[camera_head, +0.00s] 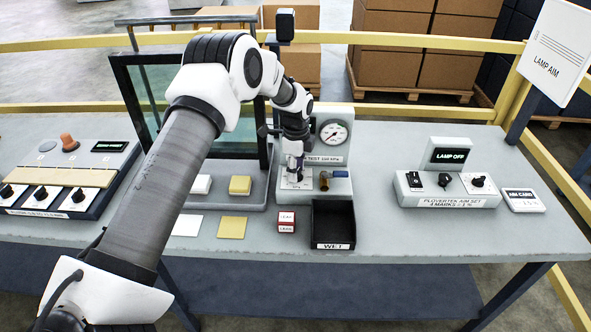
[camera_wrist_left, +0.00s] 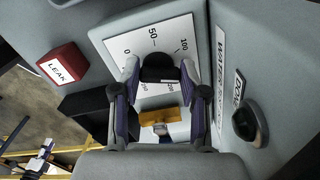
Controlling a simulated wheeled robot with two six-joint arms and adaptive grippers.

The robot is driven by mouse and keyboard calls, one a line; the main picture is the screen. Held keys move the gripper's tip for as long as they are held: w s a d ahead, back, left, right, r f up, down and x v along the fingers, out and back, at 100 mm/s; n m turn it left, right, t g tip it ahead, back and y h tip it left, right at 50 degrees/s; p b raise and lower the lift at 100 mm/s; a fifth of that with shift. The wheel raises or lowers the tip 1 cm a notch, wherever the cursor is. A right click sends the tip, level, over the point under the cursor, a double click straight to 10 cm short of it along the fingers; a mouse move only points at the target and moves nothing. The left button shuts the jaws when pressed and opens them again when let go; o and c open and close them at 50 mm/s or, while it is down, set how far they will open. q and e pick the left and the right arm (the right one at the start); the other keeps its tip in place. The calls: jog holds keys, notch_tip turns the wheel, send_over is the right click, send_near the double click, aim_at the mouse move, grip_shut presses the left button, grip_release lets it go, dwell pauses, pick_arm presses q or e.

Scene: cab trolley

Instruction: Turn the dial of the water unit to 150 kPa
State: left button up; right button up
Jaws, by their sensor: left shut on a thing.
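The water unit (camera_head: 341,150) stands at the back middle of the table, with a round white gauge (camera_head: 334,133) on its face; the needle is too small to read. My left gripper (camera_head: 292,179) reaches down to its white dial plate (camera_head: 306,183). In the left wrist view, the dial's black knob (camera_wrist_left: 158,68) sits between the fingertips of my left gripper (camera_wrist_left: 160,76), which is shut on it.
A brass valve (camera_head: 323,181) with a blue handle (camera_head: 340,174) is just right of the dial. A black WET tray (camera_head: 333,245) and a red-and-white LEAK block (camera_head: 286,222) lie in front. A dark-framed panel (camera_head: 120,88) stands left. A lamp unit (camera_head: 447,187) is at right.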

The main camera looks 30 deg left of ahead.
pick_arm(q)
jog(key=shift+s+f+m, duration=0.1)
jog(key=shift+f+m, duration=0.1)
jog(key=shift+m, duration=0.5)
jog(key=o, duration=1.1)
jog(key=shift+d, duration=0.1)
jog(key=shift+o, duration=0.2)
jog(key=shift+r, duration=0.1)
jog(key=shift+r, duration=0.25)
notch_tip(320, 180, up, 11)
jog(key=shift+r, duration=0.2)
